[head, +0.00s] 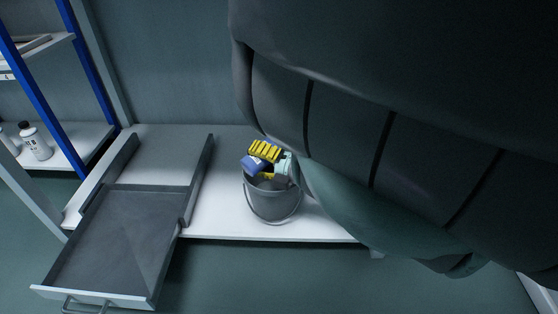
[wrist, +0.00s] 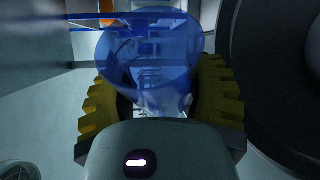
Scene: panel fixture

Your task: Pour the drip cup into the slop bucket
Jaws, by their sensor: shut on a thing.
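The drip cup (wrist: 150,50) is a see-through blue cup. In the wrist view it sits between the yellow ribbed fingers of my gripper (wrist: 158,95), which is shut on it. In the head view my gripper (head: 262,163) holds the blue cup (head: 252,164) over the slop bucket, near its rim. The slop bucket (head: 270,208) is grey with a wire handle and stands upright on a white shelf. My gripper and the cup hide part of its opening. I cannot tell the cup's exact tilt or whether anything is in it.
A grey drawer (head: 110,235) with a metal handle stands pulled out left of the bucket. The white shelf (head: 225,215) is bare between them. A blue-post rack (head: 90,90) with a white bottle (head: 36,142) stands far left. My arm hides the right side.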

